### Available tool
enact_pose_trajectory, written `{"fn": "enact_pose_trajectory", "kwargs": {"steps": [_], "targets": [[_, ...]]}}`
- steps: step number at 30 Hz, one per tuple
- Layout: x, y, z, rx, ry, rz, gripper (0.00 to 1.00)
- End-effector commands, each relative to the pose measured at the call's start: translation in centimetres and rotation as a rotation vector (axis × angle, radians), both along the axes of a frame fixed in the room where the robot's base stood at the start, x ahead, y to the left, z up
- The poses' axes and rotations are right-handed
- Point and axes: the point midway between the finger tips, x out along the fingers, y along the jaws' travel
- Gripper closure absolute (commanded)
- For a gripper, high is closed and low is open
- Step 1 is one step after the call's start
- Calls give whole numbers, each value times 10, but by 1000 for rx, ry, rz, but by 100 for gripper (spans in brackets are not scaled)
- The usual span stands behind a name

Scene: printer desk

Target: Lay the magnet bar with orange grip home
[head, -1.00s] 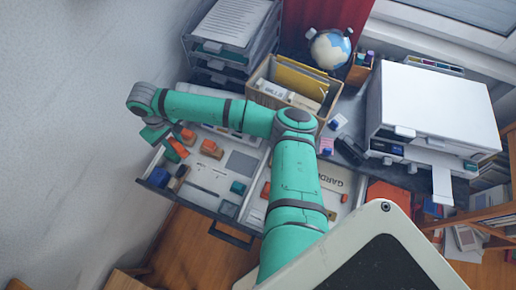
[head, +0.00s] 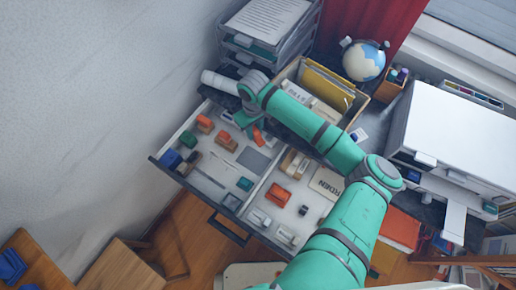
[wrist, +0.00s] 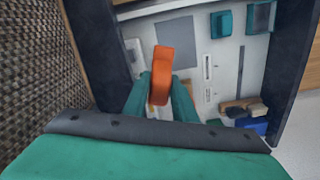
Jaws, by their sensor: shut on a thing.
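My gripper (head: 252,126) is shut on a piece with an orange grip, which I take as the magnet bar (head: 258,137). In the wrist view the orange grip (wrist: 160,72) stands between the green fingers (wrist: 160,95); its underside and any bar below are hidden. It is held over the back part of the open drawer's left compartment (head: 214,172), near a dark grey square (head: 252,160). That square also shows in the wrist view (wrist: 178,33), just beyond the grip. I cannot tell the exact height above the drawer floor.
Orange blocks (head: 205,124), a blue block (head: 170,158) and a teal block (head: 244,184) lie in the left compartment. The right compartment holds a lettered card (head: 326,183) and small items. A file box (head: 345,95), paper trays (head: 268,22) and printer (head: 460,135) stand behind.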

Motion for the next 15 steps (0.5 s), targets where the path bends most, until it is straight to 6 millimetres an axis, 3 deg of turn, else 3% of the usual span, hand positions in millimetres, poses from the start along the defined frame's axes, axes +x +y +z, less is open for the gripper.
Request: {"fn": "enact_pose_trajectory", "kwargs": {"steps": [3,6,15], "targets": [[-28,2,-26,-2,4,165,100],[-44,5,-39,0,1,271,100],[-54,7,-48,0,0,346,100]]}}
